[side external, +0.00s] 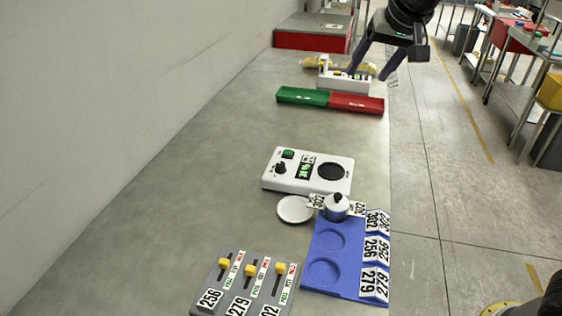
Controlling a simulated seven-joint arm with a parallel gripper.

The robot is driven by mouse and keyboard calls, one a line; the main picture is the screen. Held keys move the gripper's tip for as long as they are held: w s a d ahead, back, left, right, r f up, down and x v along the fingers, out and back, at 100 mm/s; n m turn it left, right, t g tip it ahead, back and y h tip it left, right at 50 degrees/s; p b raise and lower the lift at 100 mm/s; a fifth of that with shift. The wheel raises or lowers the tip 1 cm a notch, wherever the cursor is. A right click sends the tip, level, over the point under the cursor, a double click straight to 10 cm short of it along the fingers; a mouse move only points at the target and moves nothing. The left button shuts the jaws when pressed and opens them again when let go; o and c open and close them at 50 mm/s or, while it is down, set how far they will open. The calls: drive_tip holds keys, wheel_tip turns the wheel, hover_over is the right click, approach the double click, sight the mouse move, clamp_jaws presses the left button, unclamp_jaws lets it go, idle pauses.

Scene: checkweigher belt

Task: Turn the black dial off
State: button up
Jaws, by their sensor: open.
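The black dial (280,169) is a small knob on the left part of a white control box (309,188) in the middle of the table. Its pointer position is too small to read. My gripper (369,76) is at the top of the side external view, far behind the box, near a white panel at the back. Its two dark fingers are apart, with nothing seen held between them.
The box also has a green button (288,154), a lit display (304,169) and a black disc (331,171). A green and red bar (330,101) lies between box and gripper. A lidded pot (336,206), white plate (294,210), blue tray (346,256) and slider panel (233,283) stand in front.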

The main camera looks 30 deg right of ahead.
drive_tip(key=w+a+f, duration=0.6)
drive_tip(key=w+f, duration=0.1)
drive_tip(key=w, duration=0.3)
drive_tip(key=n+g, duration=0.2)
approach(281, 164)
drive_tip(key=x, duration=0.8)
drive_tip(key=shift+w+f, duration=0.2)
drive_tip(key=shift+f, duration=0.15)
clamp_jaws()
